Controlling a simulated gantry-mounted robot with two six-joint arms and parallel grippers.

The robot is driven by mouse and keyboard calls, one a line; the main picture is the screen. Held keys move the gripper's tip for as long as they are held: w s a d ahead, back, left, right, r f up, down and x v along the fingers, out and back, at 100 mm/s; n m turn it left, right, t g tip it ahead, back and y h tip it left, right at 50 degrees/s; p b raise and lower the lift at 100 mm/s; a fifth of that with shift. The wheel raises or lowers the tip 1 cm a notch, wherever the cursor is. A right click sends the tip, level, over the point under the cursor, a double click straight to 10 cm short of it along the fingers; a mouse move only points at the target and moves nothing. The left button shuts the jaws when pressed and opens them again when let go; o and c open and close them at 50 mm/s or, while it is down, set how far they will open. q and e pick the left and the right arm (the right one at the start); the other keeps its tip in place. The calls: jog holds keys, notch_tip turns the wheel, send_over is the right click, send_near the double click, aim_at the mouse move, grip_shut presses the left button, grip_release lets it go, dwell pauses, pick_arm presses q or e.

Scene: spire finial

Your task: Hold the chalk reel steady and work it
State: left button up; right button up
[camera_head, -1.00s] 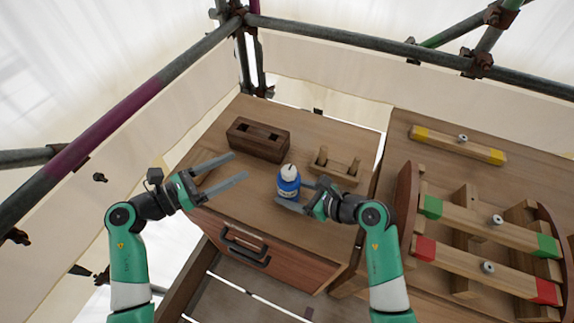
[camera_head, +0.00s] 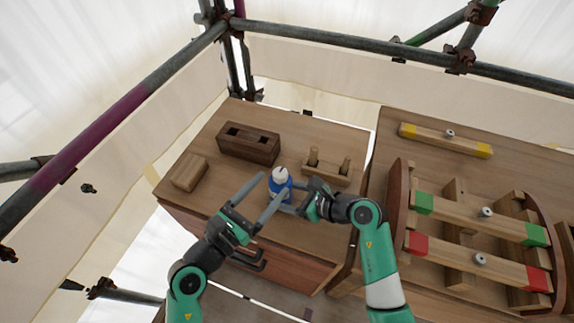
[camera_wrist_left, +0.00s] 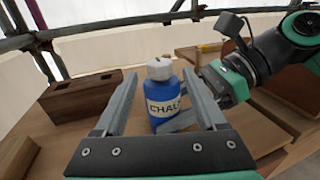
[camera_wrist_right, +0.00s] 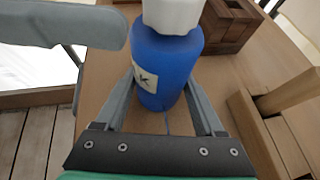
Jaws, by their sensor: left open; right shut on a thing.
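The chalk reel (camera_head: 280,183) is a blue bottle with a white cap and a label reading CHALK, standing upright on the wooden cabinet top. It also shows in the left wrist view (camera_wrist_left: 161,95) and the right wrist view (camera_wrist_right: 166,62). My right gripper (camera_head: 292,198) is shut on the lower part of the blue body from the right. My left gripper (camera_head: 266,190) is open, with its fingers reaching toward the reel from the front left. In the left wrist view the reel stands between the two open fingers, which look apart from it.
A small wooden block (camera_head: 189,172) lies at left, and a wooden holder with two pegs (camera_head: 328,167) at right. Green-ended (camera_head: 480,219) and red-ended (camera_head: 478,262) beams lie on the right bench.

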aim_at(285, 170)
pick_arm(q)
jog(key=x, duration=0.7)
jog(key=shift+w+d, duration=0.2)
jog(key=shift+w, duration=0.1)
grip_shut()
